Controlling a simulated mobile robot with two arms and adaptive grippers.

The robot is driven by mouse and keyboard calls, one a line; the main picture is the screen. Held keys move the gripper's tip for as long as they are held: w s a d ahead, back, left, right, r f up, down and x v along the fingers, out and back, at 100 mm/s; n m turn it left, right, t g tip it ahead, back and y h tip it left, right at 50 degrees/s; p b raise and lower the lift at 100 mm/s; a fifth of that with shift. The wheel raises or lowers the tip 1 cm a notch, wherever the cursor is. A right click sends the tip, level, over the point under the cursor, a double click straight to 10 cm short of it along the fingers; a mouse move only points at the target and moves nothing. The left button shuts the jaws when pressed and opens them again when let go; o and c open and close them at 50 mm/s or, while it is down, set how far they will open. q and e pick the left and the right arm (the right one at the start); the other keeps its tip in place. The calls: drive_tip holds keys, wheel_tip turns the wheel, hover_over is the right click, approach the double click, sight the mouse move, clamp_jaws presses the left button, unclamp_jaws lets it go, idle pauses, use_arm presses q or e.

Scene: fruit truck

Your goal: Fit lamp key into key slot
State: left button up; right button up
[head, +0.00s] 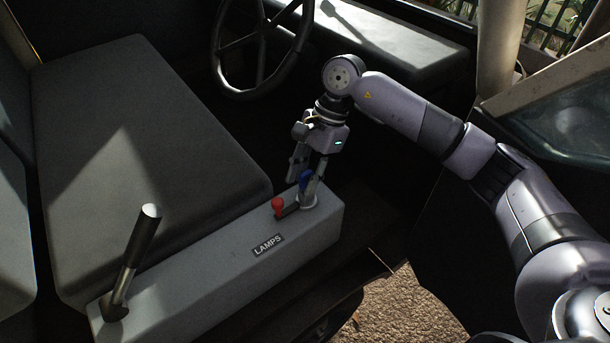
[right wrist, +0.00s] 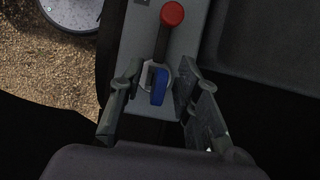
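The blue lamp key (head: 305,180) stands on the grey console, over a round pale slot plate (head: 309,203) near the console's far right end. In the right wrist view, the key (right wrist: 159,88) overlaps the plate (right wrist: 148,74); I cannot tell how deep it sits. My right gripper (head: 302,188) points down around the key. In the right wrist view, its fingers (right wrist: 160,75) are spread on either side of the key, with gaps showing between. My left gripper is not in view.
A red-knobbed lever (head: 278,204) lies close beside the slot, above the "LAMPS" label (head: 268,245). A black-and-silver hand lever (head: 134,255) rises at the console's near end. A seat (head: 150,150) borders the console's left; a steering wheel (head: 262,50) is behind.

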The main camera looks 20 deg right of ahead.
drive_tip(key=v, duration=1.2)
